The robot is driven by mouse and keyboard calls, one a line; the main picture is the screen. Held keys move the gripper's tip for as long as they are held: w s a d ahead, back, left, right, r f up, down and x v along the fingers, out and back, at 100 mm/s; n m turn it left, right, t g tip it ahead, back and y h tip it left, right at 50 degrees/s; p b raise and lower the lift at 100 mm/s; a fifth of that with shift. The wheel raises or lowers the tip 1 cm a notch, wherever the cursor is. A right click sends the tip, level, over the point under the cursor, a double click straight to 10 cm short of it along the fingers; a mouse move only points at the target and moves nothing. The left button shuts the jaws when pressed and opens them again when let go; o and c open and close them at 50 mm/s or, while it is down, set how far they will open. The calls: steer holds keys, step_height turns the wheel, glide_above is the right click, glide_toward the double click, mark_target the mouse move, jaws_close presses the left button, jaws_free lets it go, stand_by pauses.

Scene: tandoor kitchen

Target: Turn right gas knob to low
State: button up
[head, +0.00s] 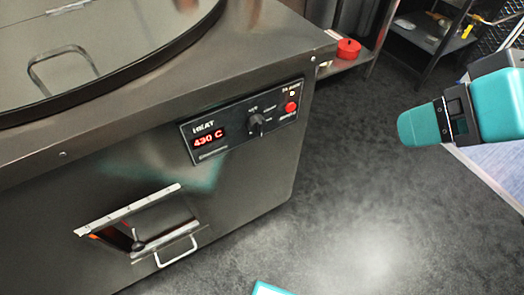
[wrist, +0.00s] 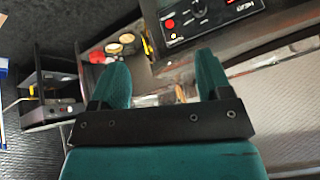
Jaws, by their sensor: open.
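A black panel (head: 243,121) on the front of the dark metal tandoor carries one black rotary knob (head: 256,123). A lit red display (head: 209,138) reads 430 C on its left and a red button (head: 291,107) sits on its right. No second knob shows. The knob's setting is too small to read.
The tandoor's body (head: 110,195) fills the left, with a round lid above and a vent opening with a handle (head: 177,250) below. A red pot (head: 348,49) sits on a low shelf behind. Dark floor (head: 350,210) is clear between tandoor and gripper.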

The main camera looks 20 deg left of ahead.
steer(key=w+a+f+t+y+b, duration=0.1)
steer(key=a+f+t+b, duration=0.15)
steer(key=f+b, duration=0.6)
steer(key=w+a+f+t+y+b, duration=0.2)
steer(key=a+f+b, duration=0.2)
steer(key=f+b, duration=0.4)
steer(key=n+t+y+b, duration=0.3)
steer(key=y+b, duration=0.3)
steer(key=b, duration=0.1)
glide_toward(261, 130)
steer(key=p+x, duration=0.8)
steer(key=x, duration=0.1)
steer(key=shift+w+a, duration=0.2)
steer(key=shift+w, duration=0.05)
steer(key=shift+w+a+f, duration=0.1)
steer(key=shift+w+a, duration=0.15)
steer(key=shift+a, duration=0.05)
steer(key=c, duration=0.9)
